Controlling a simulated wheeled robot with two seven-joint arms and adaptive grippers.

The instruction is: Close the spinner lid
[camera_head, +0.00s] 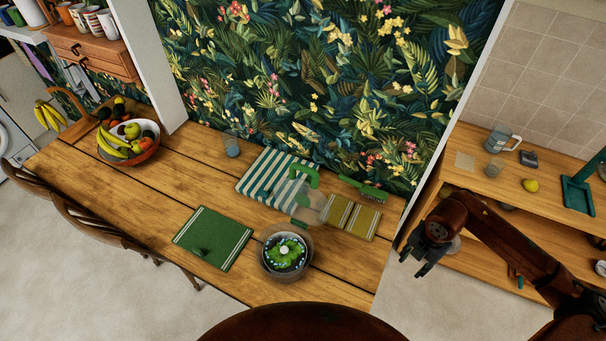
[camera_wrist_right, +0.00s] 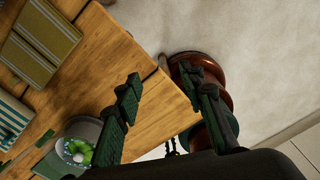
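A round grey bowl (camera_head: 264,264) stands on the wooden table near its front edge. A dark disc with a green leafy middle (camera_head: 286,252) and small pale dots fills its top; I cannot tell whether this is the spinner's lid or its contents. It shows partly in the right wrist view (camera_wrist_right: 78,150), behind a finger. A clear vessel with a green handle (camera_head: 306,179) stands behind the bowl. My right gripper (camera_head: 418,262) is open and empty, off the table's right end, well apart from the bowl. My left gripper is not in view.
A green folded cloth (camera_head: 212,238), a striped cloth (camera_head: 264,180), yellow-green cloths (camera_head: 353,217) and a green brush (camera_head: 364,190) lie around the bowl. A glass (camera_head: 232,147) and a fruit bowl (camera_head: 144,156) stand farther left. A wooden shelf unit (camera_head: 470,172) stands right.

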